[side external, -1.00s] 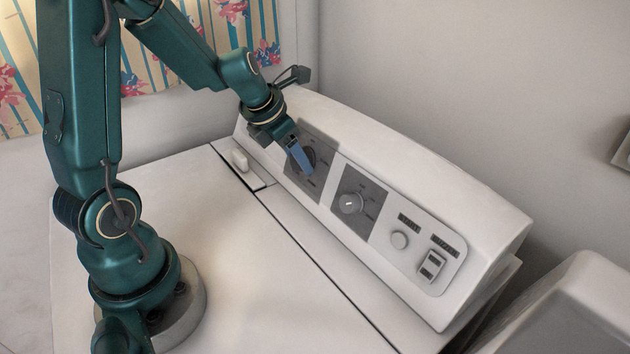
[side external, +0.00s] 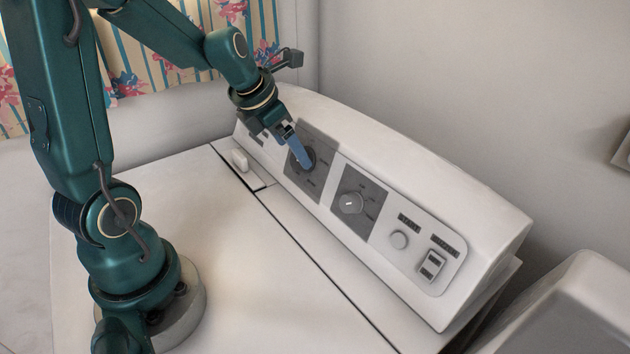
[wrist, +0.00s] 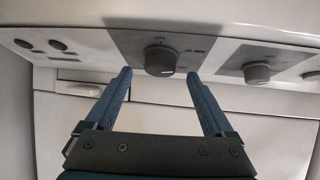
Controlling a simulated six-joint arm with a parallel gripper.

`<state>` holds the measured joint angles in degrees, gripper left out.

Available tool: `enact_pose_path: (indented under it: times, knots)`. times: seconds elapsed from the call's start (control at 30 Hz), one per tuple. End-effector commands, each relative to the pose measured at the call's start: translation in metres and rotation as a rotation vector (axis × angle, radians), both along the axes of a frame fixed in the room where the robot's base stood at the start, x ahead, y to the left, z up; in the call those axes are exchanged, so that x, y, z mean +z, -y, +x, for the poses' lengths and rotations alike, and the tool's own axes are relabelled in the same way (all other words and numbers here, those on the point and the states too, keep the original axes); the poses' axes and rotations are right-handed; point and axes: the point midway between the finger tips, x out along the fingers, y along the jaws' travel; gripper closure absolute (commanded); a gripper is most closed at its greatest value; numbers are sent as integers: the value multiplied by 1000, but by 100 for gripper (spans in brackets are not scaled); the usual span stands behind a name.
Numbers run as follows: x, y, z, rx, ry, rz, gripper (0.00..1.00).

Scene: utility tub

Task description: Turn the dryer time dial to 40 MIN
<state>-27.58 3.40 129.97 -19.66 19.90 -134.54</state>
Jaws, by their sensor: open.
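A dark round dial (wrist: 160,59) with a white mark at its lower edge sits on a dark panel (wrist: 123,42). In the side external view it is on the left dark panel (side external: 305,187), partly hidden behind my blue fingers. My gripper (wrist: 159,76) is open, with one finger on each side of this dial in the wrist view. The fingertips are close to the panel; I cannot tell whether they touch the dial. A second dial (side external: 351,203) with a light pointer is on the panel to the right.
The white sloped console (side external: 440,196) stands at the back of the white machine top (side external: 260,285). A round button (side external: 399,240) and a rocker switch (side external: 432,264) are at the right. A small white latch (side external: 239,160) is left of the dials. The machine top in front is clear.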

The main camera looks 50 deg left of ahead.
Motion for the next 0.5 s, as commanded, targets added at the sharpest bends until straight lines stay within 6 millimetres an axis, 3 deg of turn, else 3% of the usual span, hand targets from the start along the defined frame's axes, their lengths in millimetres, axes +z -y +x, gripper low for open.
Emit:
enact_pose_path:
  times: [0.2, 0.5]
  knots:
    - [15, 2, -8, 0, 1, 1, 12]
    - [16, 2, -9, 1, -1, 0, 12]
